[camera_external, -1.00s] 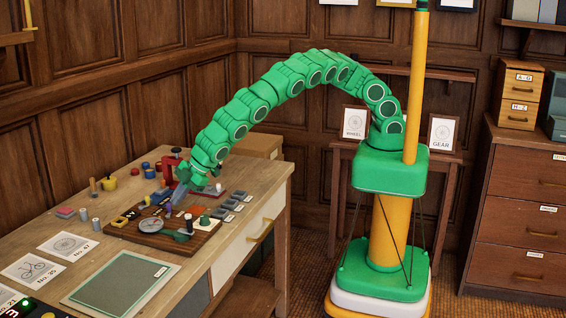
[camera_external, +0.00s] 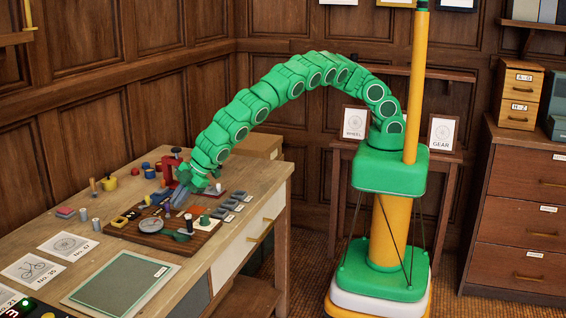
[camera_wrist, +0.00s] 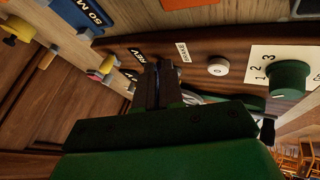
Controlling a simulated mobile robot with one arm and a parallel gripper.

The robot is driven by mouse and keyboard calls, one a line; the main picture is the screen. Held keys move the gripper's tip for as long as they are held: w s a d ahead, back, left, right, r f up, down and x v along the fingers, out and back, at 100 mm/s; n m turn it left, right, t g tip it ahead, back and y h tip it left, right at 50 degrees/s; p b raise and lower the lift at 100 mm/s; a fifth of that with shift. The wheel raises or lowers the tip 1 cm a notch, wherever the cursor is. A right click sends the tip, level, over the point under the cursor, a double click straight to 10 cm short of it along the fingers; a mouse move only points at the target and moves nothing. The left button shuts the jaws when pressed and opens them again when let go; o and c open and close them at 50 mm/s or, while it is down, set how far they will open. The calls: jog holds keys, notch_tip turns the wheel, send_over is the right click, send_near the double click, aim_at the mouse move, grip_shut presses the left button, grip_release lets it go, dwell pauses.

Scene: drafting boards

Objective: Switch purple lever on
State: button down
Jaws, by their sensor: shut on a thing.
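A brown control board (camera_external: 150,240) lies on the wooden desk and carries levers, a dial and knobs. My gripper (camera_external: 181,207) reaches down to the middle of the board from the arm above. In the wrist view my gripper (camera_wrist: 160,75) shows two dark fingers close together at the board. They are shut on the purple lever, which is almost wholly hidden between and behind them. A small purple-blue upright part (camera_external: 168,206) shows beside the fingertips in the external view. How far the lever is tilted cannot be told.
A green knob (camera_wrist: 289,80) stands by a card numbered 1, 2, 3, with a white round button (camera_wrist: 218,67) nearer my fingers. A red clamp-like thing (camera_external: 174,168) stands behind the board. A green drafting mat (camera_external: 120,283) lies in front.

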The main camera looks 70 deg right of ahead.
jog(key=shift+s+a+r, duration=0.35)
jog(key=shift+s+a, duration=0.15)
jog(key=shift+a, duration=0.15)
jog(key=shift+s, duration=0.1)
jog(key=shift+s+d+f, duration=0.1)
jog(key=shift+s+d, duration=0.05)
jog(key=shift+d, duration=1.05)
jog(key=shift+s+d+f, duration=0.15)
jog(key=shift+d, duration=0.25)
jog(key=shift+s+d+f, duration=0.1)
jog(key=shift+d, duration=0.3)
jog(key=shift+s+d+r, duration=0.1)
jog(key=shift+d, duration=0.1)
jog(key=shift+d+r, duration=0.8)
jog(key=shift+d, duration=0.05)
jog(key=d+r, duration=0.4)
jog(key=r, duration=0.2)
jog(key=shift+w+d+r, duration=0.15)
jog(key=shift+w+d, duration=0.15)
jog(key=shift+w, duration=0.1)
